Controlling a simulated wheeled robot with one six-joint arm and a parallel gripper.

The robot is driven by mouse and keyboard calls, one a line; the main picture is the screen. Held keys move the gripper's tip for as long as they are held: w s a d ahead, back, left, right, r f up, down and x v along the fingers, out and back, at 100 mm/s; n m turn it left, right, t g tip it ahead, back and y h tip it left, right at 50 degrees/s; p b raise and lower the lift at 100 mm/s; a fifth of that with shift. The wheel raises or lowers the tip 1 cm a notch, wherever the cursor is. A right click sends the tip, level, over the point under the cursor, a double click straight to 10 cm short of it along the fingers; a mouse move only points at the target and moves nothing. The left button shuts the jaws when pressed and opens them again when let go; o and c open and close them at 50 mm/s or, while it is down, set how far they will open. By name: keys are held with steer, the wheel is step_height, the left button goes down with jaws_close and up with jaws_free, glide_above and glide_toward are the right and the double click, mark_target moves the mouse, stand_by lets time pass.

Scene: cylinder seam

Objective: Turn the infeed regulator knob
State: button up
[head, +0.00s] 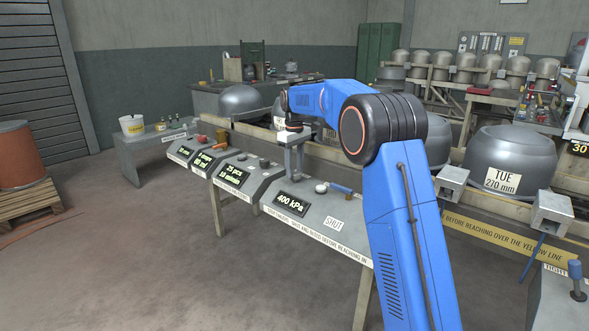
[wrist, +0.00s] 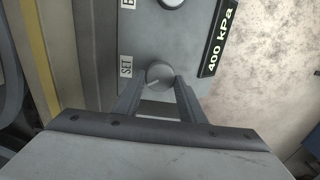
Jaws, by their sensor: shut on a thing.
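A round grey knob (wrist: 160,74) with a pale pointer line sits on a grey sloped panel in the wrist view. My gripper (wrist: 159,82) is shut on this knob, one finger on each side. A "SET" label is left of the knob, and a display reading "400 kPa" (wrist: 219,40) is to its right. In the head view my gripper (head: 293,172) points down onto the panel behind the "400 kPa" display (head: 291,203); the knob is hidden there by the fingers. Whether this is the infeed regulator knob cannot be read.
A second, pale round knob (head: 321,188) and a blue-handled lever (head: 341,189) are on the same panel, right of my gripper. Other display panels (head: 235,173) stand to the left. A large grey dome marked "TUE" (head: 510,150) is at the right. The floor at front left is clear.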

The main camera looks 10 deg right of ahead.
mark_target(295, 172)
steer(key=m, duration=0.6)
steer(key=shift+d+m, duration=0.1)
steer(key=shift+m, duration=0.2)
steer(key=m, duration=0.6)
steer(key=shift+m, duration=0.3)
steer(key=o, duration=1)
steer(key=shift+o, duration=0.2)
steer(key=shift+r, duration=0.1)
step_height(295, 172, up, 17)
steer(key=shift+d+r, duration=0.1)
